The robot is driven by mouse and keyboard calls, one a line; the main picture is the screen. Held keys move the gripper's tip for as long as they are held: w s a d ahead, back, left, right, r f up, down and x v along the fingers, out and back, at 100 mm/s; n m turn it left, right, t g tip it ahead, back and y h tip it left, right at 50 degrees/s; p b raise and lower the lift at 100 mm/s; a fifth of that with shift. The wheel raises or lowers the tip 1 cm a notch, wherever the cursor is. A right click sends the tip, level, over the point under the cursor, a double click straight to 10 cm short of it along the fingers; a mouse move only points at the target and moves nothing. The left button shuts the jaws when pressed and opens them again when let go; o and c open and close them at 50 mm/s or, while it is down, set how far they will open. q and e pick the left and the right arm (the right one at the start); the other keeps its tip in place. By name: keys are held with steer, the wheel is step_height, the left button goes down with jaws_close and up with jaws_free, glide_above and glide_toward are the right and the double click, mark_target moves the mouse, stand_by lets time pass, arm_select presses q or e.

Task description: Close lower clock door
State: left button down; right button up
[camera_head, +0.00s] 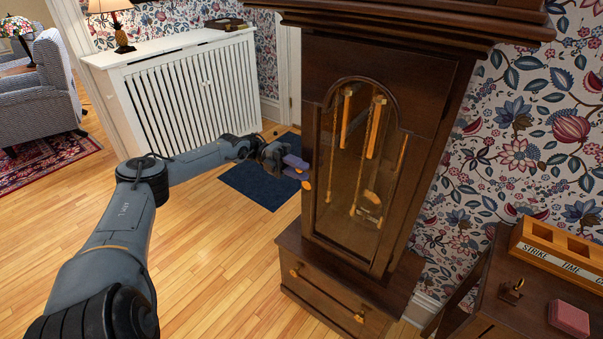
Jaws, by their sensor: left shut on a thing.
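The tall dark wooden clock (340,240) stands against the wallpapered wall. Its lower clock door (320,150) has an arched glass pane, with brass weights, chains and a pendulum showing behind it. The door looks nearly in line with the case; I cannot tell if it is fully shut. My left gripper (296,168) reaches from the left to the door's left edge, its purple fingers shut there. A small brass knob (306,185) shows just below the fingertips. The exact contact is too small to see. My right gripper is not in view.
A drawer base (335,295) with brass knobs juts out below the door. A side table (525,285) with a wooden tray, brass piece and pink box stands at the right. A white radiator cover (185,90) and blue mat (262,182) are at the left. Open floor lies in front.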

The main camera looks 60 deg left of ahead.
arm_select(q)
steer(key=shift+r, duration=0.1)
steer(key=c, duration=0.9)
jaws_free()
steer(key=shift+c, duration=0.2)
steer(key=b+v, duration=0.4)
steer(key=v, duration=0.6)
steer(key=shift+a, duration=0.3)
steer(key=shift+s, duration=0.15)
